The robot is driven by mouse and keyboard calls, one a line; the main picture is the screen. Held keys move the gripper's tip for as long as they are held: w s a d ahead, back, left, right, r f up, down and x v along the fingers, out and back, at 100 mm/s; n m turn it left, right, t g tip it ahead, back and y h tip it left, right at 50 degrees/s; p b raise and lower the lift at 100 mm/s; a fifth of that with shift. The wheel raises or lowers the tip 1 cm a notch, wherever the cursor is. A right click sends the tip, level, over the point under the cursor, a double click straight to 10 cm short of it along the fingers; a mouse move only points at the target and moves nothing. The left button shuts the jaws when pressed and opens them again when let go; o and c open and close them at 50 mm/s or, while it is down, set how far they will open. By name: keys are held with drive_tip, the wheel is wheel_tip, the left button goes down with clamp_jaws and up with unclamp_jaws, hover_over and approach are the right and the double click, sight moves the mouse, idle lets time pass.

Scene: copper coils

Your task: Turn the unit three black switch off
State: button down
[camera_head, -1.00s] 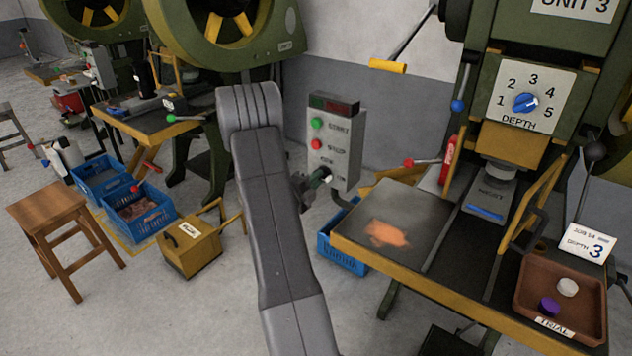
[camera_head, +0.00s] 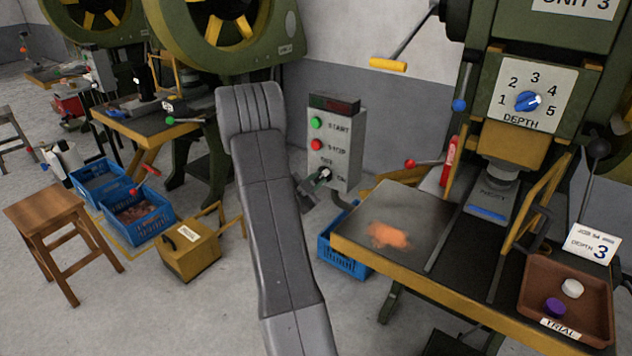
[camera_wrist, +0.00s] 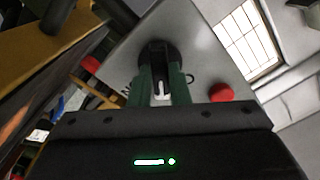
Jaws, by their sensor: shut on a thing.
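The unit three black switch (camera_wrist: 158,52) sits on the face of a grey control box (camera_head: 348,130), below the green START button (camera_head: 316,123) and the red STOP button (camera_head: 316,145). My gripper (camera_head: 324,175) is at the switch, under the OFF and ON labels. In the wrist view, my gripper (camera_wrist: 161,82) has its two greenish fingers shut on the black switch, one on each side. The red button (camera_wrist: 220,92) shows to the right there. The fingers hide part of the switch, so I cannot tell its setting clearly.
The unit 3 press table (camera_head: 400,205) stands right of the box, with a brown tray (camera_head: 590,325) at its right end. A red-knobbed lever (camera_head: 411,164) is just right of the box. A blue crate (camera_head: 347,262) is below.

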drive_tip(key=n+p, duration=0.1)
drive_tip(key=n, duration=0.2)
drive_tip(key=shift+n, duration=0.3)
drive_tip(key=shift+n+p, duration=0.5)
drive_tip(key=shift+n, duration=1.4)
drive_tip(key=c, duration=1.4)
unclamp_jaws()
drive_tip(key=shift+o, duration=0.2)
drive_tip(key=v, duration=1.4)
drive_tip(key=shift+b, duration=0.3)
